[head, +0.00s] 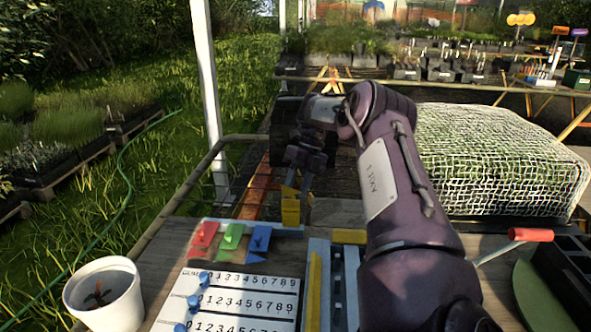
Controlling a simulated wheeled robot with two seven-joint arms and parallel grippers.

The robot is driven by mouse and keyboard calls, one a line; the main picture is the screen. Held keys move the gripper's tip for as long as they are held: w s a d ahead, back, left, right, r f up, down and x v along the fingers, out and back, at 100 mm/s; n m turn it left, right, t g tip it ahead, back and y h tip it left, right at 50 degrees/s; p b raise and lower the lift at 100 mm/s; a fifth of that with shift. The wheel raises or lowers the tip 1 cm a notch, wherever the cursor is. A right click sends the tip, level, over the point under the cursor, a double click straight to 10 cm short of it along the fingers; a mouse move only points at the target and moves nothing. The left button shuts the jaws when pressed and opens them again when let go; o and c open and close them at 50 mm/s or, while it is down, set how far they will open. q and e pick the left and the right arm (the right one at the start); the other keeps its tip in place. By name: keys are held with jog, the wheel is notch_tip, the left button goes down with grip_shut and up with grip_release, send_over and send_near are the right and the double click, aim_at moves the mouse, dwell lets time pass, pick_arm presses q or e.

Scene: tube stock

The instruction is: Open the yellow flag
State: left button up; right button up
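A yellow flag-like piece (290,211) stands at the right end of the pale strip on the table, beside the red flag (203,235), green flag (230,236) and blue flag (260,239). My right gripper (292,180) hangs pointing down directly over the yellow piece, its fingertips at or just above the top. I cannot tell whether they touch it or are closed on it; the fingers are dark and small here. My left gripper is not in view.
A number board (240,302) with blue sliders lies in front of the flags. A white pot (104,296) stands at left. A blue-grey rack (318,250) with yellow parts lies at centre. My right arm covers much of the right side, near a netted block (500,160) and red-handled tool (530,234).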

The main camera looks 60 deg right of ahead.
jog(key=v, duration=0.6)
jog(key=shift+s, duration=0.1)
dwell(0.3)
